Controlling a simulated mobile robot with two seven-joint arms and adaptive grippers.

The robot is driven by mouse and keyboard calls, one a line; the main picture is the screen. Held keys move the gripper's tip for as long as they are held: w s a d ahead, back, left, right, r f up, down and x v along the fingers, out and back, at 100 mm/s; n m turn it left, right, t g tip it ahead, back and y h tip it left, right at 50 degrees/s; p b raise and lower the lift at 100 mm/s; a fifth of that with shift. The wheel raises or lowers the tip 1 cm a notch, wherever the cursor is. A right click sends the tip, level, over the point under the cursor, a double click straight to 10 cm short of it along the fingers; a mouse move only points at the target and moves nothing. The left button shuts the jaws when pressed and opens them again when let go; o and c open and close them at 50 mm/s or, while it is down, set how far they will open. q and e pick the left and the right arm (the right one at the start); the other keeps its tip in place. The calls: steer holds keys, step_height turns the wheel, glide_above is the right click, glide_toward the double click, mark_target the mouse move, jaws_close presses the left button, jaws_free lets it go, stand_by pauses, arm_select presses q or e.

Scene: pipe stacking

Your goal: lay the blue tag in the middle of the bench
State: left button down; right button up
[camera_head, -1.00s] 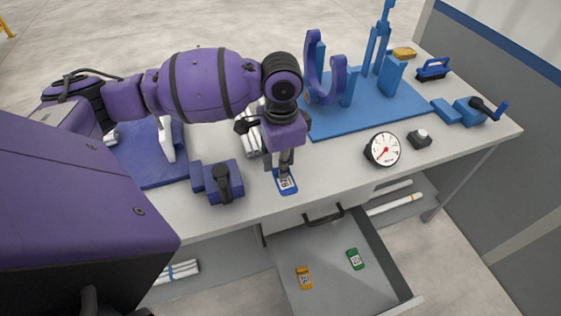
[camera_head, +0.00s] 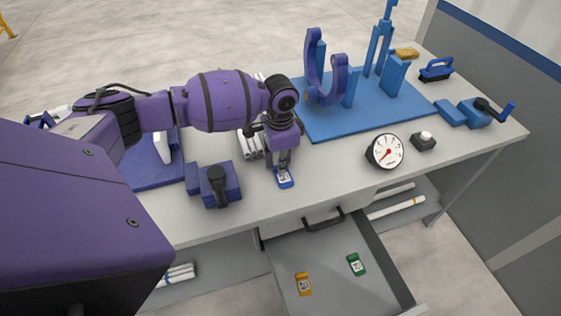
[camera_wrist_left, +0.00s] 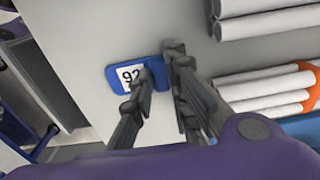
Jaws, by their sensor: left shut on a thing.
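The blue tag (camera_head: 284,182), with a white printed label, is at the front middle of the bench (camera_head: 335,163). My left gripper (camera_head: 283,168) points down and is shut on the tag's far end. In the left wrist view, the blue tag (camera_wrist_left: 118,70) shows the number 92 beside the gripper fingers (camera_wrist_left: 160,68). I cannot tell whether the tag touches the bench top or hangs just above it. My right gripper is not in view.
A purple-blue block with a black handle (camera_head: 221,186) stands left of the tag. White pipes (camera_wrist_left: 265,95) lie behind it. A gauge (camera_head: 385,151) and push button (camera_head: 424,141) stand right. The open drawer (camera_head: 332,289) below holds orange (camera_head: 303,284) and green (camera_head: 356,265) tags.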

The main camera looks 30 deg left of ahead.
arm_select(q)
steer(key=shift+f, duration=0.1)
steer(key=c, duration=1.7)
jaws_free()
step_height(320, 180, up, 12)
steer(key=shift+r+p, duration=0.2)
steer(key=shift+p, duration=0.2)
